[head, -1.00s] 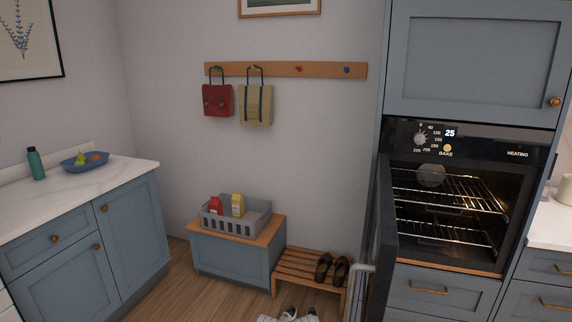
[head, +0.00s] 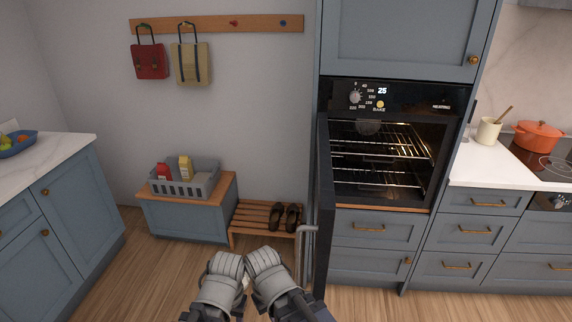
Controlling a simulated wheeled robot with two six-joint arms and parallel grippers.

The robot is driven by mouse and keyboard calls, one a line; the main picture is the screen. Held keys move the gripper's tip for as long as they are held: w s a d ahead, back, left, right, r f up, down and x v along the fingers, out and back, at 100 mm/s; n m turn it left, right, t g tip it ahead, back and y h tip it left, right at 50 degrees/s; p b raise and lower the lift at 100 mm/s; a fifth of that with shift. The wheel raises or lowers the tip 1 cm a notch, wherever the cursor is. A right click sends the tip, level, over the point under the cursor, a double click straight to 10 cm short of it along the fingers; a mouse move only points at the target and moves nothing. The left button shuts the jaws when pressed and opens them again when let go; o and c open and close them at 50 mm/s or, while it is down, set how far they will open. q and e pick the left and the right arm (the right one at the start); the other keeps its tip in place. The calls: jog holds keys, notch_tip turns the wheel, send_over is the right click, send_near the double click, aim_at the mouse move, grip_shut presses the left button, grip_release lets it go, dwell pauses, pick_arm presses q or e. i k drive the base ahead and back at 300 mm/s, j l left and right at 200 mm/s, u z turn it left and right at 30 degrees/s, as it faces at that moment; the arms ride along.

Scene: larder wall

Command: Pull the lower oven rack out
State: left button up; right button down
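The oven (head: 384,207) is built into a blue tall cabinet, and its black door (head: 322,210) stands open at the left side. The lower oven rack (head: 395,179) is a wire shelf inside the lit cavity, below the upper rack (head: 400,143). Both racks appear to be inside the oven. My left gripper (head: 228,262) and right gripper (head: 262,257) are side by side at the bottom of the head view, low and left of the oven, apart from the racks. I cannot see whether their fingers are open.
The door's grey handle (head: 304,240) juts out left of the oven. A slatted shoe bench (head: 252,216) and a blue chest (head: 190,219) with a grey crate (head: 193,189) stand left. Drawers and a white counter (head: 480,171) are right. The floor (head: 375,305) before the oven looks clear.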

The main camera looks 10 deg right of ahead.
aim_at(394, 172)
jog(key=j+z, duration=0.35)
jog(key=i+j+z, duration=0.1)
jog(key=j+z, duration=0.65)
jog(key=i+l+z, duration=0.1)
jog(key=l+z, duration=0.15)
jog(key=i+l+z, duration=0.35)
jog(key=l+z, duration=0.15)
jog(key=l, duration=0.15)
jog(key=i+l+u, duration=0.3)
jog(key=i+l, duration=0.15)
jog(key=l, duration=0.15)
jog(key=i+l+u, duration=0.45)
